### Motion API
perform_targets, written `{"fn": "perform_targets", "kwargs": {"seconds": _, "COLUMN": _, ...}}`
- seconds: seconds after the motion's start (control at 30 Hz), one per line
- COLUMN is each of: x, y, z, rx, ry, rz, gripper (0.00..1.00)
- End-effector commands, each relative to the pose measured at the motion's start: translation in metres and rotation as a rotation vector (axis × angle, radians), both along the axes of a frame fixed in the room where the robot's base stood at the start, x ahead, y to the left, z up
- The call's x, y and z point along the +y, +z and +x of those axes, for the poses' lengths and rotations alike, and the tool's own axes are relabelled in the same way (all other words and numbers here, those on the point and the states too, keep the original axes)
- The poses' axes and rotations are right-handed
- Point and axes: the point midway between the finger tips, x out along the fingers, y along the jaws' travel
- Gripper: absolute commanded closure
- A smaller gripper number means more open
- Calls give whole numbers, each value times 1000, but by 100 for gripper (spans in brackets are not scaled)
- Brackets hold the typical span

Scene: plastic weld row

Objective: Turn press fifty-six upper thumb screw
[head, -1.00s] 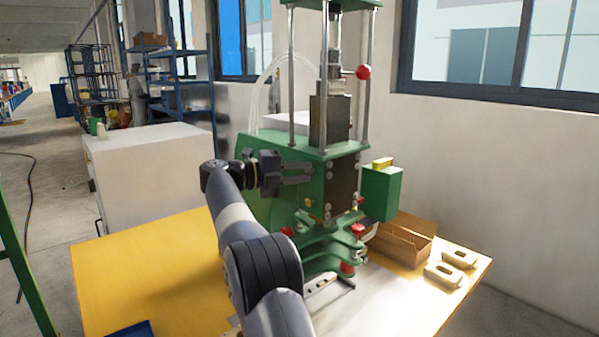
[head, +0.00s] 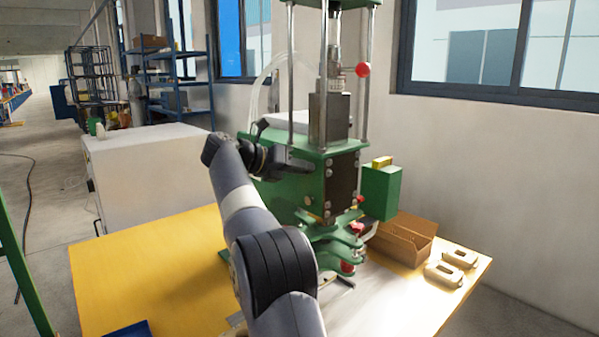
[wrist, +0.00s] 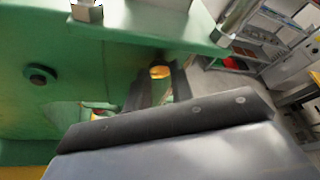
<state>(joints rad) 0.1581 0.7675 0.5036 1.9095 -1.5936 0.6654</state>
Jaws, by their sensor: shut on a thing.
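The green press (head: 300,190) stands on the yellow bench. My gripper (head: 300,165) reaches in from the left against the press's side, below its top plate. In the wrist view, my gripper's dark fingers (wrist: 160,82) lie on both sides of a small brass-coloured screw head (wrist: 160,71), which I take to be the upper thumb screw. The fingers are shut on it. In the head view the screw is hidden behind my gripper. A second brass-coloured knob (head: 308,201) sits lower on the press body.
A green box (head: 381,192) juts from the press's right side. An open cardboard box (head: 402,240) and two pale moulded parts (head: 444,274) lie on the bench at right. A white cabinet (head: 145,175) stands at left.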

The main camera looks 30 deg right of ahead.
Motion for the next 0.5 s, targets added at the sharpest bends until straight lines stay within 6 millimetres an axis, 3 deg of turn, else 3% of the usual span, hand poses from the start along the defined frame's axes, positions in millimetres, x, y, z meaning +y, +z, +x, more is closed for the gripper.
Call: {"fn": "perform_targets", "kwargs": {"seconds": 0.5, "x": 0, "y": -2, "z": -1, "rx": -149, "ry": -3, "rz": 25, "gripper": 100}}
